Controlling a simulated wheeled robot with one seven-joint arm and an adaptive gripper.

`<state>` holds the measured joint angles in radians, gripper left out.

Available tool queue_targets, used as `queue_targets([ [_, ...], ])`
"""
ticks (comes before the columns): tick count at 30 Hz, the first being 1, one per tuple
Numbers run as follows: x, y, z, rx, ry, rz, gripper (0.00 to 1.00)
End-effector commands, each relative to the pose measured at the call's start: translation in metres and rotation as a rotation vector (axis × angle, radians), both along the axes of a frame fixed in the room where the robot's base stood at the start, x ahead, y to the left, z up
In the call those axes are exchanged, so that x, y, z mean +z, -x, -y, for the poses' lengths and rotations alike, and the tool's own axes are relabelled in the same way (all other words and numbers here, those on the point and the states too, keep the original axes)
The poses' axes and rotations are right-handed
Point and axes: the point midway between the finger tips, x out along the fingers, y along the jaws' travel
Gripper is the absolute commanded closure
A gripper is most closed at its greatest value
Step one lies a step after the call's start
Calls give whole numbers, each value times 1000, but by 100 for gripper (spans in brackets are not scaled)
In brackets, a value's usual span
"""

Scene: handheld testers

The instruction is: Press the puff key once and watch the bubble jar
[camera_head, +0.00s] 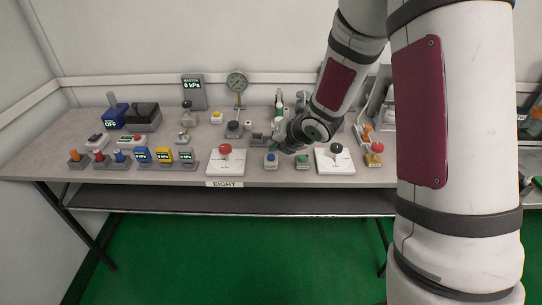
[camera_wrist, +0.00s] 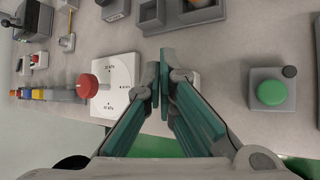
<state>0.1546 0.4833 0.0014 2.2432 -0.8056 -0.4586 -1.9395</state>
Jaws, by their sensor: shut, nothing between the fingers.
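My gripper (camera_head: 277,143) is shut and empty above the front of the bench, over the small blue button box (camera_head: 271,160). It also shows in the wrist view (camera_wrist: 165,75), with its fingertips together and covering most of a grey box (camera_wrist: 195,76). A green button (camera_head: 302,159) on a grey box stands just right of the blue one; it also shows in the wrist view (camera_wrist: 272,92). I cannot read which button is the puff key. I cannot pick out the bubble jar for certain; my arm and gripper hide part of the bench's back.
Small testers crowd the bench (camera_head: 100,175).

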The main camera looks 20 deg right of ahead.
Motion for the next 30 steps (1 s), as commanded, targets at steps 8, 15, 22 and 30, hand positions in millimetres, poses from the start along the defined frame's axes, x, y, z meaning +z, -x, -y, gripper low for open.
queue_targets([
  [8, 0, 0, 0, 0, 0, 0, 100],
  [15, 0, 0, 0, 0, 0, 0, 100],
  [22, -4, 0, 0, 1, 1, 0, 100],
  [30, -9, 0, 0, 1, 0, -1, 100],
])
